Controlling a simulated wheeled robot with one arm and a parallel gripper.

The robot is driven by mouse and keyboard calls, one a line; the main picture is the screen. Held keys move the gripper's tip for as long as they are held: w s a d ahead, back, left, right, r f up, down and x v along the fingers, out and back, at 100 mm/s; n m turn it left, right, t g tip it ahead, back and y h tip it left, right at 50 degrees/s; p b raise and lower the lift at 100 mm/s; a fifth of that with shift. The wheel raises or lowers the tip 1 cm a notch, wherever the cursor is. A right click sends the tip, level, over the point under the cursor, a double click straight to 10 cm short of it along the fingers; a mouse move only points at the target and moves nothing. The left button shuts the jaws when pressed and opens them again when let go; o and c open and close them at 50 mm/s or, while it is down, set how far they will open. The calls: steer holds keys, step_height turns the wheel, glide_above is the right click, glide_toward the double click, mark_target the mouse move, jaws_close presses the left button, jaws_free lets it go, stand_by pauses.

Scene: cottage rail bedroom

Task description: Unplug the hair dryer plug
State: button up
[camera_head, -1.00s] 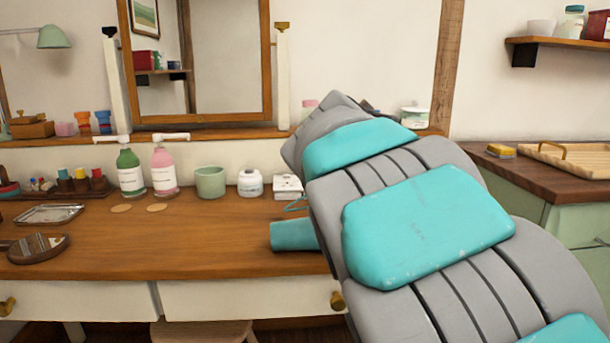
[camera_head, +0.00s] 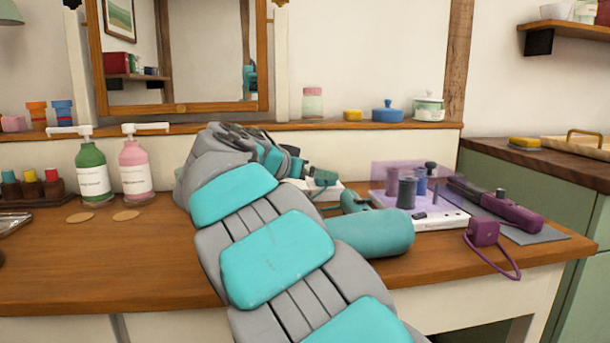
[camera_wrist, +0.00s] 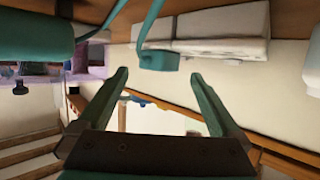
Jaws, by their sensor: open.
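My gripper (camera_head: 286,163) is open at the back of the dressing table, close to a small white box (camera_head: 332,190). In the wrist view my gripper (camera_wrist: 160,74) has both fingers apart with nothing between them. A teal plug (camera_wrist: 158,61) with a teal cord shows just beyond the fingertips, at the side of the white box (camera_wrist: 215,46); it appears joined to the box. In the head view the teal plug (camera_head: 324,177) is small beside my gripper. A teal hair dryer (camera_head: 372,233) lies on the table, partly hidden by my arm.
A pink bottle (camera_head: 135,168) and green bottle (camera_head: 93,175) stand left of my arm.

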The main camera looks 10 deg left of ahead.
steer(key=shift+x, duration=2.8)
steer(key=c, duration=1.3)
steer(key=shift+r+p, duration=1.4)
steer(key=shift+r, duration=1.35)
